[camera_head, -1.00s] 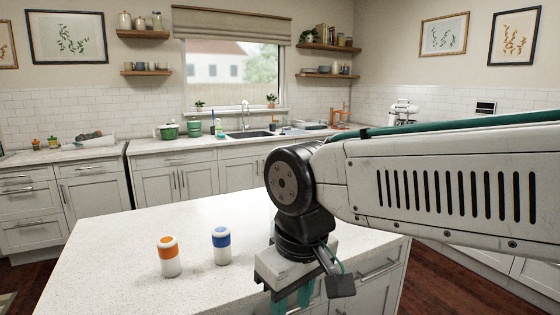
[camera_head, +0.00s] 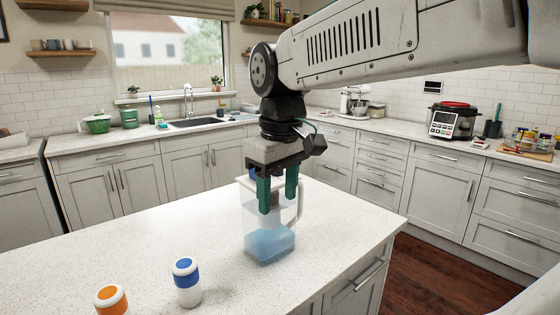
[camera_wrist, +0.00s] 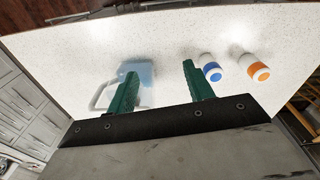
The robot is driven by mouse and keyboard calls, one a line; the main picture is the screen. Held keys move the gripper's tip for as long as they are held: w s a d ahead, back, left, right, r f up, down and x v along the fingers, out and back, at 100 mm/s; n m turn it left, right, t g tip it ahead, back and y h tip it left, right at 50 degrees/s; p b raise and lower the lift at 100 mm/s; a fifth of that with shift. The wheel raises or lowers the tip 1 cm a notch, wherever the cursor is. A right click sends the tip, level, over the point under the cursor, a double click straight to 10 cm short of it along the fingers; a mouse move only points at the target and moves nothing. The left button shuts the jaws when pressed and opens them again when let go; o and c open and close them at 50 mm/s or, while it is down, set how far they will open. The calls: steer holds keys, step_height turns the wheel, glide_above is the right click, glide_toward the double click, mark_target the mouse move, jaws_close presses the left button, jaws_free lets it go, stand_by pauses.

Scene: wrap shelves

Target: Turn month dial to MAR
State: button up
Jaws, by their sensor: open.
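A clear pitcher (camera_head: 268,243) with blue liquid stands on the island counter in the head view, and also shows in the wrist view (camera_wrist: 147,73), partly behind my left finger. Its handle is on the right in the head view. My gripper (camera_head: 278,198) is open and empty, its green fingers pointing down in front of the pitcher's upper part. My gripper (camera_wrist: 160,73) also shows apart-fingered in the wrist view. The fingers hide much of the pitcher's top; I cannot tell whether they touch it. No month lettering or dial marking is readable.
A blue-capped white jar (camera_head: 187,283) and an orange-capped white jar (camera_head: 111,301) stand at the front left of the island (camera_head: 150,235). The counter between them and the pitcher is clear. A multicooker (camera_head: 454,121) stands on the back counter at right.

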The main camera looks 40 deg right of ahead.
steer(key=w+d+r+n, duration=0.1)
steer(key=w+d+r, duration=0.1)
steer(key=w+d, duration=0.2)
steer(key=w+d+r+n, duration=0.1)
steer(key=w+d+r, duration=0.1)
steer(key=w+d, duration=0.2)
steer(key=w+d+r, duration=0.1)
steer(key=w+d, duration=0.3)
steer(key=w, duration=0.4)
steer(key=shift+w+r+n+g, duration=0.1)
steer(key=shift+r+n+g, duration=0.3)
steer(key=shift+w+d+f, duration=0.15)
steer(key=shift+f, duration=0.05)
step_height(320, 180, down, 7)
steer(key=shift+f, duration=0.15)
steer(key=c, duration=1)
